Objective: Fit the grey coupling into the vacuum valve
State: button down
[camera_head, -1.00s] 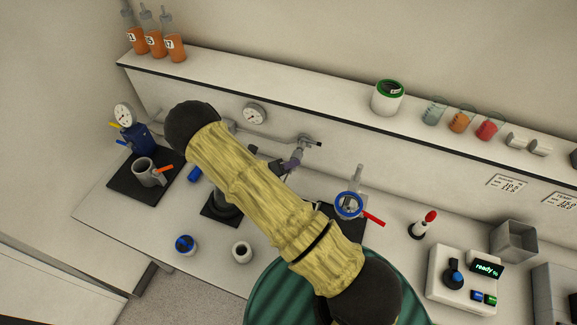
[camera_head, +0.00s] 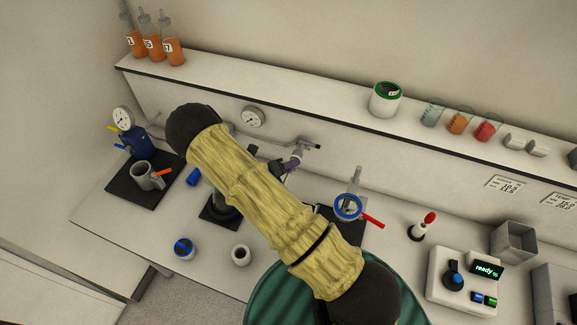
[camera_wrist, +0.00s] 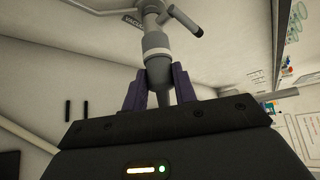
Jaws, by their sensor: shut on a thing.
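My gripper (camera_wrist: 160,85) has purple fingers, shut around the lower part of the grey coupling (camera_wrist: 157,62), which has a pale band. The coupling points up towards the grey vacuum valve (camera_wrist: 180,15) on the wall, beside a partly hidden label. The two line up and look continuous in the wrist view; I cannot tell whether the coupling is seated or only touching. In the head view my gripper (camera_head: 290,162) is just below the valve (camera_head: 312,146) at the end of the wall pipe. My arm hides part of this area.
A wall gauge (camera_head: 252,116) sits left of the valve, under the long shelf (camera_head: 330,100). Below stand a ring-topped stand with a red handle (camera_head: 372,221), a blue pump (camera_head: 139,142) and a white jar (camera_head: 241,255). A white container with a green rim (camera_head: 386,99) is on the shelf.

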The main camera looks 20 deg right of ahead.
jog(key=shift+w+d+r, duration=0.1)
jog(key=shift+w+d, duration=0.05)
jog(key=c, duration=1.5)
grip_release()
jog(key=o, duration=0.5)
jog(key=shift+w+d, duration=0.15)
jog(key=shift+c, duration=0.2)
jog(key=b+v, duration=0.6)
jog(key=v, duration=1.1)
jog(key=shift+a+b, duration=0.25)
jog(key=shift+b, duration=0.15)
